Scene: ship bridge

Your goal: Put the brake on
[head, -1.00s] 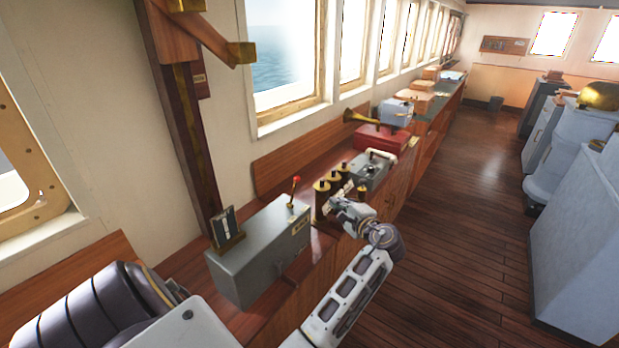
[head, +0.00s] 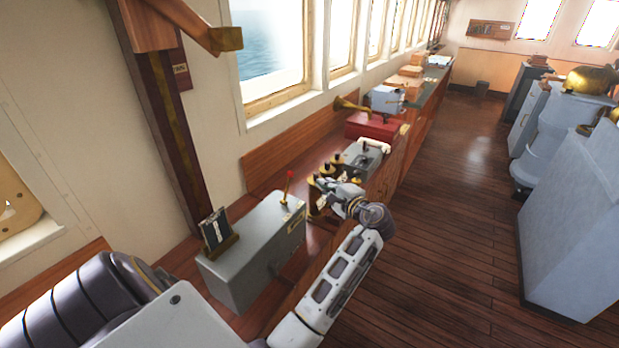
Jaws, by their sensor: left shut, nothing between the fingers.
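A grey box (head: 250,250) stands on the wooden counter by the window wall. A thin lever with a red knob (head: 289,175) stands up from its top, near the far end. Nothing in view is readably labelled as a brake. My left gripper (head: 322,187) is shut and empty, just right of the red-knobbed lever and apart from it, beside the brass-topped cylinders (head: 326,170). The gripper and its wrist partly hide these cylinders. My right gripper is out of view.
Farther along the counter are a grey control box (head: 362,158), a red box (head: 377,127) and a brass horn (head: 350,105). Pale blue cabinets (head: 570,225) line the right; the wooden floor (head: 450,215) between is clear.

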